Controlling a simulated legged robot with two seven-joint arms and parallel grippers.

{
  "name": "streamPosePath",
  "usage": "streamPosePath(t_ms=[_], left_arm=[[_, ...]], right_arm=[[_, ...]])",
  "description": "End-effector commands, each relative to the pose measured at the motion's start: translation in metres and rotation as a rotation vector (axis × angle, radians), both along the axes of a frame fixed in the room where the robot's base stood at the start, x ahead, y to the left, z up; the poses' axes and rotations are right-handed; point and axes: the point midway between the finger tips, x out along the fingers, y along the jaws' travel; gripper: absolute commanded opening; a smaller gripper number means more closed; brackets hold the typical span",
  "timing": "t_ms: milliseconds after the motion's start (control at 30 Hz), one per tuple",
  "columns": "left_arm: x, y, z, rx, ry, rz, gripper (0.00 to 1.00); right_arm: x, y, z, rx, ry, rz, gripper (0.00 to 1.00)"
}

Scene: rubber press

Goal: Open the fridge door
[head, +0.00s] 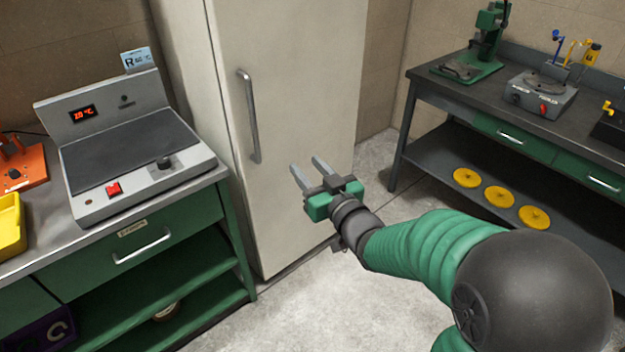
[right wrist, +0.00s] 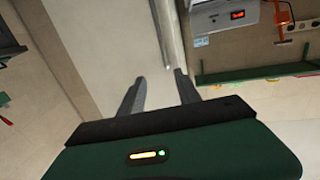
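The fridge is a tall pale cabinet whose door (head: 310,120) is closed in the head view. A vertical grey bar handle (head: 249,115) is on the left side of the door. My right gripper (head: 307,170) is open and empty, in front of the door, to the right of and below the handle. In the right wrist view the gripper (right wrist: 158,76) has its two fingers apart, pointing toward the door (right wrist: 110,45). The handle (right wrist: 168,35) is ahead of the fingertips, with nothing between the fingers. My left gripper is not in view.
A green bench (head: 150,245) with a grey heating device (head: 130,150) stands close to the left of the fridge. Another bench (head: 440,85) with a green press (head: 480,45) and several yellow discs on its shelf is at the right. The floor (head: 290,310) before the fridge is clear.

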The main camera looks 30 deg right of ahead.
Motion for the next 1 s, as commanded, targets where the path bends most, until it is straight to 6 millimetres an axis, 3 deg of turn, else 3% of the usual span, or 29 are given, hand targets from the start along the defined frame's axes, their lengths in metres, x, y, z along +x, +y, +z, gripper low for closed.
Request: streamPosePath(t_ms=[33, 133, 700, 767, 867, 933, 1000], left_arm=[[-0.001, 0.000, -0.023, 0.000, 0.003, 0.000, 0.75], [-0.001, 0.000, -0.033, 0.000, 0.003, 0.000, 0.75], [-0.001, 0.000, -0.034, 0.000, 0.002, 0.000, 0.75], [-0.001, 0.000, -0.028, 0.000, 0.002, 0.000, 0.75], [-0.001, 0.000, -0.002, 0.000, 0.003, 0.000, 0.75], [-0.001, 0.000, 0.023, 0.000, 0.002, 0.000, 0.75], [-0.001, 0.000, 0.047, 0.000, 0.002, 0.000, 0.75]], right_arm=[[-0.005, 0.000, -0.012, 0.000, -0.004, -0.001, 0.40], [-0.013, 0.001, -0.010, 0.000, -0.001, -0.002, 0.40], [-0.017, 0.001, -0.005, 0.000, 0.007, -0.004, 0.40], [-0.016, 0.003, -0.007, 0.003, 0.035, -0.008, 0.40], [-0.016, 0.012, -0.028, 0.018, 0.207, -0.028, 0.40], [-0.026, 0.028, -0.057, 0.030, 0.418, -0.038, 0.40], [-0.051, 0.051, -0.090, 0.039, 0.665, -0.028, 0.40]])
